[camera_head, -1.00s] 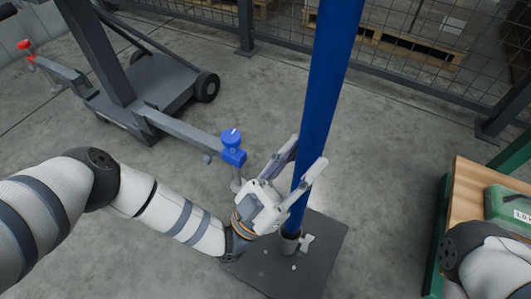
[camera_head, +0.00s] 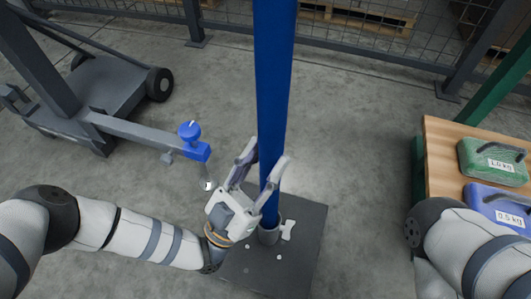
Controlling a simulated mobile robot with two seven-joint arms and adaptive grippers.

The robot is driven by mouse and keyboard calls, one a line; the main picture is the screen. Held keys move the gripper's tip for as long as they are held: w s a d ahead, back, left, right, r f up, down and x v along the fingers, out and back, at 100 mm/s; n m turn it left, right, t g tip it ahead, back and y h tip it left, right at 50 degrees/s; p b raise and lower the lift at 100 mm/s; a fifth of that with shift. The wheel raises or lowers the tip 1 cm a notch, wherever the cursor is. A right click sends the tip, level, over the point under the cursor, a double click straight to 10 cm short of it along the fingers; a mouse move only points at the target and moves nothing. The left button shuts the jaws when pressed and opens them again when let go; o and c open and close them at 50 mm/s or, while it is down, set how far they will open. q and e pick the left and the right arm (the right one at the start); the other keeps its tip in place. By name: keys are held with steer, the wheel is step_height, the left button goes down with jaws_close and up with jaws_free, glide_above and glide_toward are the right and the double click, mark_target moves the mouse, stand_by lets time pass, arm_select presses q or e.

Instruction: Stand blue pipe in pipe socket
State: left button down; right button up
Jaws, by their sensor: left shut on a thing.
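The blue pipe (camera_head: 272,95) is a long pole that stands nearly upright and runs out of the top of the view. Its lower end meets the grey pipe socket (camera_head: 268,236) on a dark square base plate (camera_head: 303,240); it looks to be inside the socket's rim. My left gripper (camera_head: 264,176) is shut on the pipe a little above the socket, with one finger on each side. Of my right side only the arm shows at the lower right; its gripper is out of view.
A grey wheeled stand (camera_head: 105,95) with a blue-knobbed arm (camera_head: 190,138) is at the left. A wooden-topped bench (camera_head: 440,150) at the right holds a green weight (camera_head: 490,162) and a blue weight (camera_head: 495,203). A mesh fence (camera_head: 345,40) runs behind. The floor between is clear.

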arm_select(q)
steer(key=shift+f+b, duration=1)
steer(key=shift+f, duration=0.5)
steer(key=shift+f+b, duration=2.25)
steer(key=shift+f, duration=0.2)
arm_select(e)
steer(key=shift+g, duration=0.4)
steer(key=shift+s+a+f, duration=0.1)
steer(key=shift+s+f, duration=0.05)
steer(key=shift+f, duration=1.05)
steer(key=shift+s+a+f, duration=0.1)
steer(key=shift+s+f, duration=0.05)
steer(key=shift+f, duration=1)
arm_select(q)
steer(key=c, duration=1.1)
jaws_free()
steer(key=shift+o, duration=0.2)
steer(key=shift+f, duration=0.1)
glide_toward(263, 188)
steer(key=shift+s+a+f, duration=0.25)
steer(key=shift+f, duration=0.25)
